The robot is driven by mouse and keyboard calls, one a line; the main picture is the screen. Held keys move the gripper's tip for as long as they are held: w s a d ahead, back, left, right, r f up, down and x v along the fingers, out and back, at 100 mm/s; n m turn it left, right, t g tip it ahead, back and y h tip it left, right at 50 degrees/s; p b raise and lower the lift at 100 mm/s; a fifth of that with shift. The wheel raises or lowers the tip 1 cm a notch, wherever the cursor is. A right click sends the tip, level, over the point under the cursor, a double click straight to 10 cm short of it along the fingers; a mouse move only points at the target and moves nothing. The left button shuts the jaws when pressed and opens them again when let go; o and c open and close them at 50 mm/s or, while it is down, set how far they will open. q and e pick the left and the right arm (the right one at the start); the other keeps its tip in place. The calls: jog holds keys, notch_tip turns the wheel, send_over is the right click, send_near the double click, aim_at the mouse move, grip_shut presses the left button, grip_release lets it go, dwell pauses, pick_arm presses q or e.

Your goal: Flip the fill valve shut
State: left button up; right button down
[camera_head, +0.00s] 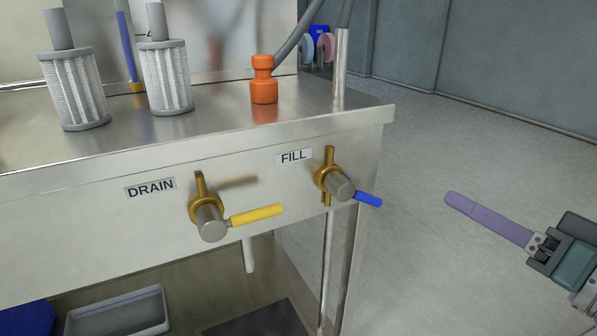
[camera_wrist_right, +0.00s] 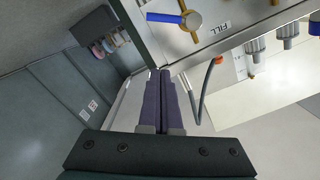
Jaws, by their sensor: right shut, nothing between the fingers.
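The fill valve (camera_head: 341,184) is on the front panel at the right, beside the FILL label (camera_head: 294,156). It has a brass body and a blue handle (camera_head: 368,199) that points right and slightly down. In the right wrist view the blue handle (camera_wrist_right: 163,17) shows near the top. My right gripper (camera_head: 449,197) has purple fingers, is shut and empty, and is to the right of the blue handle, apart from it. The right wrist view shows the fingers (camera_wrist_right: 160,72) together. My left gripper is not in view.
The drain valve (camera_head: 211,222), with a yellow handle (camera_head: 256,215) pointing right, is left of the fill valve. Two white pleated filters (camera_head: 72,90) and an orange fitting (camera_head: 264,80) stand on the steel top. The floor (camera_head: 450,150) right of the bench is clear.

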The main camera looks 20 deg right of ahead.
aim_at(356, 193)
jog(key=w+a+f+b, duration=0.3)
jog(key=w+b, duration=0.2)
jog(key=w, duration=0.5)
jog(key=shift+f, duration=0.35)
jog(key=shift+w+a, duration=0.1)
